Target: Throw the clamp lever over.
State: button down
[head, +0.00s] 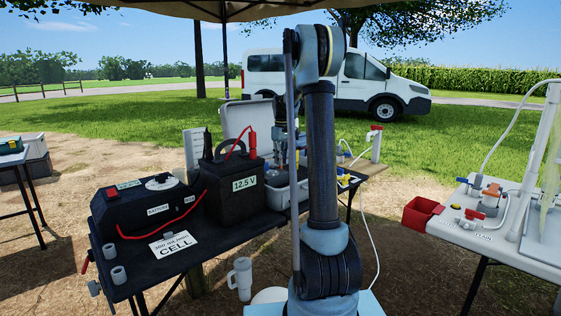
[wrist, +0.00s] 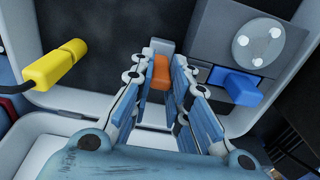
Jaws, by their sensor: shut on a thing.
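In the wrist view, my gripper (wrist: 162,68) reaches into a grey case, its two fingers closed in on an orange lever (wrist: 161,74). The lever sits between the fingertips, beside a dark grey block with a round light disc (wrist: 256,45). A blue lever (wrist: 237,87) sticks out of that block, just right of my right finger and apart from it. In the head view, my arm hides much of the open case (head: 277,196) on the black table, and the levers cannot be made out there.
A yellow plug on a black cable (wrist: 55,65) lies at the case's left wall. In the head view, a black battery box marked 12.5 V (head: 240,198) stands left of the case. A white table (head: 490,243) with a red bin (head: 420,212) stands right.

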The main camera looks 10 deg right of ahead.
jog(key=s+t+y, duration=0.1)
jog(key=s+d+t+y, duration=0.1)
jog(key=t, duration=0.1)
jog(key=shift+d+f, duration=0.25)
jog(key=shift+d, duration=0.05)
jog(key=shift+s+d+f+t+y, duration=0.3)
jog(key=shift+t+y, duration=0.2)
jog(key=shift+t, duration=0.25)
jog(key=shift+s+d+f+t+y, duration=0.15)
jog(key=shift+s+t+y, duration=0.3)
jog(key=shift+t, duration=0.3)
jog(key=c, duration=1.5)
grip_release()
jog(key=shift+a, duration=0.1)
jog(key=shift+v, duration=3.9)
jog(key=shift+w, duration=0.1)
jog(key=shift+c, duration=0.7)
